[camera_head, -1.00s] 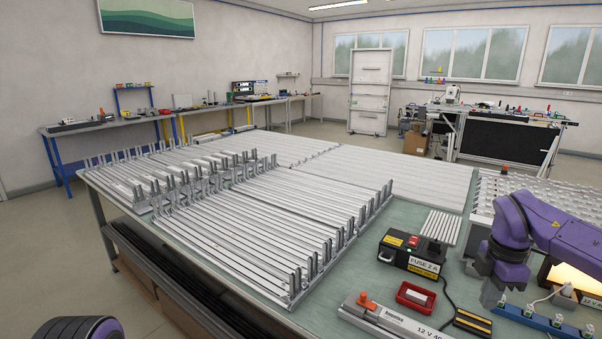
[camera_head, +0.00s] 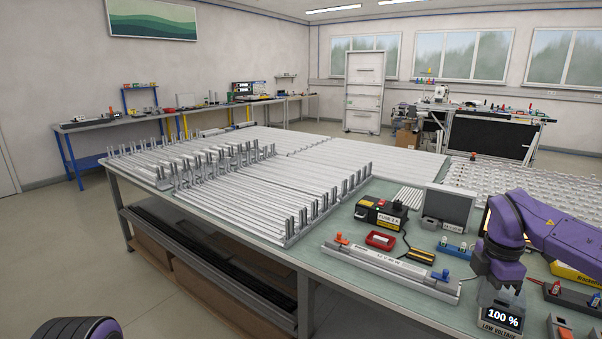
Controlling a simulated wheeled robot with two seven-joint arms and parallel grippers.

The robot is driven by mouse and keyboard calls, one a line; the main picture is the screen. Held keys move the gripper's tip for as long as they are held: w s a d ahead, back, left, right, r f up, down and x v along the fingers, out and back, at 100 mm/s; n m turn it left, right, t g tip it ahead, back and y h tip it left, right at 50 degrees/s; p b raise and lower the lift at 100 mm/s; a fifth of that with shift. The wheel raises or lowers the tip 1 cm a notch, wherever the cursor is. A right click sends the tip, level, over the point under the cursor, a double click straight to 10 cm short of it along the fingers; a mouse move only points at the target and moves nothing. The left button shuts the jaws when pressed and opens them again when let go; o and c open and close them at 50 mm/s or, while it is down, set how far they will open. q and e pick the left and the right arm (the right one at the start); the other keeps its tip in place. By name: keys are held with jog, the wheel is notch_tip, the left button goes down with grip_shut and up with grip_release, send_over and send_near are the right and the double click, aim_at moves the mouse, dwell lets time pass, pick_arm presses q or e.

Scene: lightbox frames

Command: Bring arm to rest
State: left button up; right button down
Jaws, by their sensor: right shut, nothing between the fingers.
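My right arm (camera_head: 560,238) is purple and comes in from the right edge over the front right of the table (camera_head: 345,290). My right gripper (camera_head: 493,285) points down, shut and empty, just behind a display box (camera_head: 502,317) that reads "100 %" and "LOW VOLTAGE". The fingertips are partly hidden, and I cannot tell whether they touch the box. A dark and purple round part of my own body (camera_head: 77,330) shows at the lower left. My left gripper is not in view.
Racks of light-coloured bars (camera_head: 250,200) cover the table's left and middle. Near my right arm lie a long lamp bar (camera_head: 390,270), a red tray (camera_head: 380,240), a black fuse box (camera_head: 381,214) and a grey panel (camera_head: 447,207). The floor at left (camera_head: 60,240) is clear.

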jog(key=w+a+f+n+t+h, duration=0.25)
jog(key=f+n+h, duration=0.2)
jog(key=n, duration=0.55)
jog(key=w+a+f+n+t+h, duration=0.1)
jog(key=w+f+n+t+h, duration=0.3)
jog(key=n, duration=0.6)
jog(key=s+a+f+n+y, duration=0.1)
jog(key=s+a+f+n, duration=0.3)
jog(key=f+n, duration=0.3)
jog(key=s+a+f+n+y, duration=0.2)
jog(key=s+a+f+n, duration=0.2)
jog(key=f+n, duration=0.35)
jog(key=s+f+n+g, duration=0.1)
jog(key=s+f+n, duration=0.3)
jog(key=s, duration=0.5)
jog(key=s+f+n+g+y, duration=0.1)
jog(key=s+f+n, duration=0.3)
jog(key=s, duration=0.5)
jog(key=s+f+n+g+y, duration=0.1)
jog(key=s+f+n, duration=0.3)
jog(key=s, duration=0.5)
jog(key=shift+a+f+n+b, duration=0.3)
jog(key=shift+f+n, duration=0.05)
jog(key=shift+n, duration=0.9)
